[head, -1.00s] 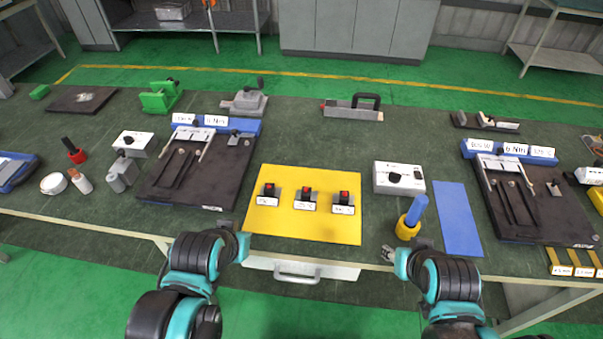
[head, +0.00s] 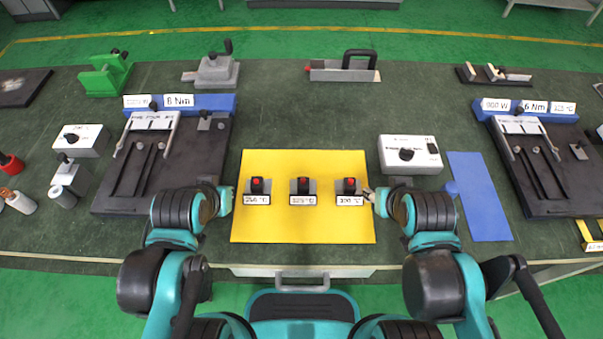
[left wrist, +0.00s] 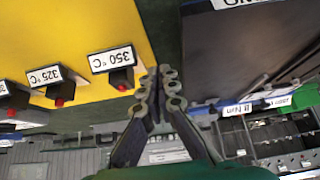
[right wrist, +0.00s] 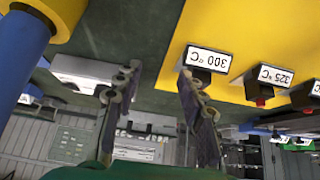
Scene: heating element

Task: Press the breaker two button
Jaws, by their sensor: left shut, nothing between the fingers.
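Three black breakers with red buttons stand in a row on a yellow mat (head: 268,226). The left one (head: 257,187) reads 350 °C in the left wrist view (left wrist: 121,78). The middle breaker (head: 302,187) reads 325 °C. The right one (head: 349,187) reads 300 °C in the right wrist view (right wrist: 203,76). My left gripper (head: 231,192) is shut and empty beside the mat's left edge, left of the 350 °C breaker. My right gripper (head: 373,195) is open and empty at the mat's right edge, close to the 300 °C breaker. Neither visibly touches a button.
A white box with a black knob (head: 410,155) and a blue mat (head: 479,200) lie to the right. Black fixtures with blue back strips stand left (head: 118,190) and right (head: 550,180). A blue cylinder (right wrist: 20,60) in a yellow holder (right wrist: 55,12) is near my right gripper.

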